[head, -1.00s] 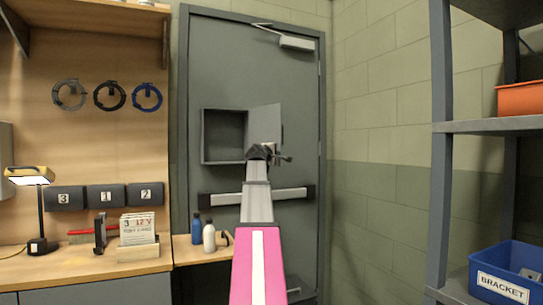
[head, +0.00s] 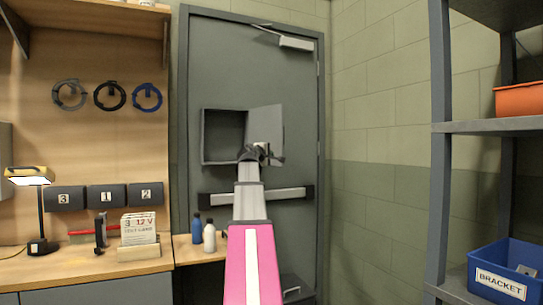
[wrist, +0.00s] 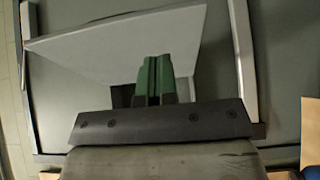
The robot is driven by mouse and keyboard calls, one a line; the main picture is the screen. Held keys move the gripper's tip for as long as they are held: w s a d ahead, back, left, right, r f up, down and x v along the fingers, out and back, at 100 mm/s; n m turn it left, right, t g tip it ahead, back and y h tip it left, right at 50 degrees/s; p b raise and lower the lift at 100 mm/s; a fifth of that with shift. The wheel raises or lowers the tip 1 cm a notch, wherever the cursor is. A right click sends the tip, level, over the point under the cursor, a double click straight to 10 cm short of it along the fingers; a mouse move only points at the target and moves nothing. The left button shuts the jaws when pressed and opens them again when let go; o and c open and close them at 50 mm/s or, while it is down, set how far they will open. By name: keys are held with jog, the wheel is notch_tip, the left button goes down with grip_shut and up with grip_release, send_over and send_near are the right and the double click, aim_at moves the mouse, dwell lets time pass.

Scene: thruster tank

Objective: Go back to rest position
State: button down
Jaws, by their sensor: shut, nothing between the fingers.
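My gripper (wrist: 154,80) is shut with nothing in it; its green fingers lie together in the wrist view. In the head view its end (head: 258,153) is in front of the grey door, at the lower right of the open wall box (head: 223,135). The box's small door (head: 267,122) stands open to the right, just behind my gripper. In the wrist view a pale panel (wrist: 110,45) lies beyond the fingers. I cannot tell whether they touch it. My pink and grey arm stretches forward from the bottom of the head view.
The grey door (head: 250,70) has a push bar (head: 290,194) behind my arm. A blue bottle (head: 196,229) and a white bottle (head: 209,238) stand on the bench at left. A shelf rack (head: 440,150) with a blue bracket bin (head: 500,282) stands at right.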

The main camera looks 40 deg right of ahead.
jog(key=s+a, duration=0.5)
jog(key=s, duration=0.1)
jog(key=w+a+f+m+y, duration=0.1)
jog(key=w+a+f+y, duration=0.2)
jog(key=a+f, duration=0.7)
jog(key=w+a+f+g+y, duration=0.1)
jog(key=w+a+f+y, duration=0.25)
jog(key=f, duration=1.35)
jog(key=w+a+f+m+y, duration=0.1)
jog(key=w+a+f+y, duration=0.15)
jog(key=a+f, duration=0.75)
jog(key=s+a+f+m+g+y, duration=0.1)
jog(key=s+a+f+g+y, duration=0.1)
jog(key=s+a+f, duration=0.3)
jog(key=s+a+f+m+g+y, duration=0.1)
jog(key=s+a+f+g+y, duration=0.1)
jog(key=s+a+f, duration=0.4)
jog(key=s+a+f+m+g+y, duration=0.1)
jog(key=s+a+f, duration=0.5)
jog(key=a+f, duration=0.7)
notch_tip(320, 180, down, 10)
jog(key=shift+f+g+y, duration=0.1)
jog(key=shift+g+y, duration=0.8)
jog(key=shift+y, duration=0.2)
